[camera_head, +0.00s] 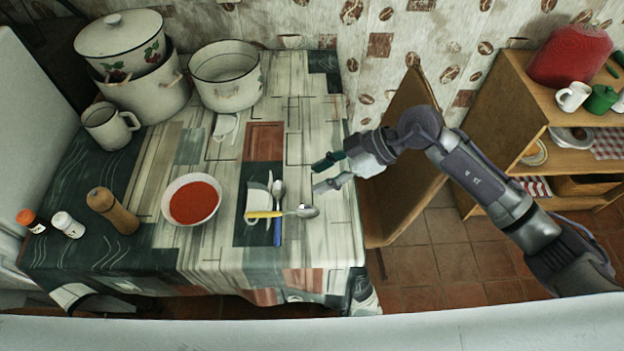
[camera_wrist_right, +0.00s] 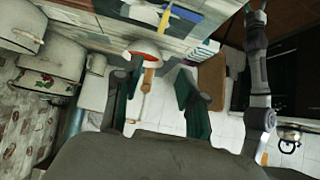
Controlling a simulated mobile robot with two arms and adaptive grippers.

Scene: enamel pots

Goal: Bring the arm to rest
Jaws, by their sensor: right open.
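My right arm reaches in from the right in the head view. Its right gripper (camera_head: 325,174) is open and empty, above the right part of the table (camera_head: 310,255). In the right wrist view the two green fingers of the right gripper (camera_wrist_right: 159,108) stand apart with nothing held between them. Spoons (camera_head: 305,211) and a yellow-handled utensil (camera_head: 263,214) lie on the cloth, to the left of and below the gripper in the head view. A bowl of red soup (camera_head: 192,200) stands further left. My left gripper is not seen in the head view.
Enamel pots (camera_head: 145,90) and an open pot (camera_head: 226,78) stand at the back left, with a mug (camera_head: 110,126) in front. A pepper mill (camera_head: 112,210) is at the left. A wooden panel (camera_head: 400,160) and shelf unit (camera_head: 520,120) stand to the right.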

